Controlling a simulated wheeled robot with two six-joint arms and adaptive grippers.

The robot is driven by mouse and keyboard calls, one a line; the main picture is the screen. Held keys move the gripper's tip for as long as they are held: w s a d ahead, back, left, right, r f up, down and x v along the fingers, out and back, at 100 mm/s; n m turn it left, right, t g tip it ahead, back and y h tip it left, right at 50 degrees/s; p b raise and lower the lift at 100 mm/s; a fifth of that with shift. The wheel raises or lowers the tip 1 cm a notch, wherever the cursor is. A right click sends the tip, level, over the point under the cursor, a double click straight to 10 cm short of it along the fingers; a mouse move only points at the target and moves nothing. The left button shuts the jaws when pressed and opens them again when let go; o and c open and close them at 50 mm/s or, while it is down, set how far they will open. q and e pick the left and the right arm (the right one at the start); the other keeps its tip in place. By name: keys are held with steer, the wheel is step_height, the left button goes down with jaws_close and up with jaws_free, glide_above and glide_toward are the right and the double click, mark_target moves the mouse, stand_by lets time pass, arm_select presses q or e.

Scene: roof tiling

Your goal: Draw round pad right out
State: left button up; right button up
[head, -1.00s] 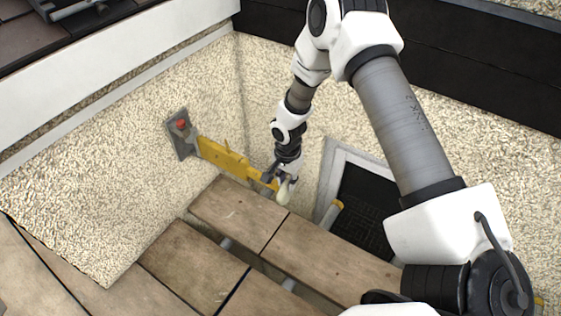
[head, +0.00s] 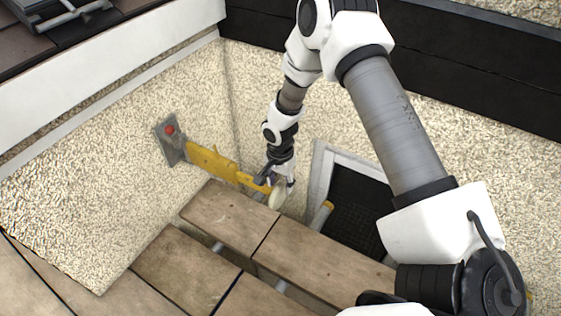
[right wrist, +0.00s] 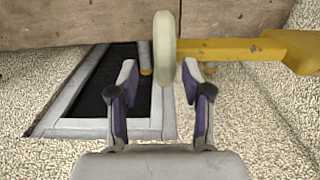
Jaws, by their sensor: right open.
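The round pad (head: 276,198) is a cream disc at the end of a yellow arm (head: 212,162) that reaches from the wall on the left. In the right wrist view the pad (right wrist: 164,45) shows edge-on, upright, in front of the yellow arm (right wrist: 225,48). My right gripper (head: 277,180) is open. In the right wrist view its fingertips (right wrist: 160,76) stand either side of the pad's lower edge, with gaps visible on both sides. The head view does not show the gap between fingers and pad clearly. My left gripper is not in view.
A grey wall plate with a red knob (head: 169,130) carries the yellow arm. Wooden planks (head: 315,250) lie just below the pad. A grey-framed dark opening (head: 355,205) is to the right, with a yellow-tipped tube (head: 322,215) beside it. Pebbled walls close in behind.

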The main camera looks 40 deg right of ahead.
step_height(320, 180, up, 10)
stand_by(0.6)
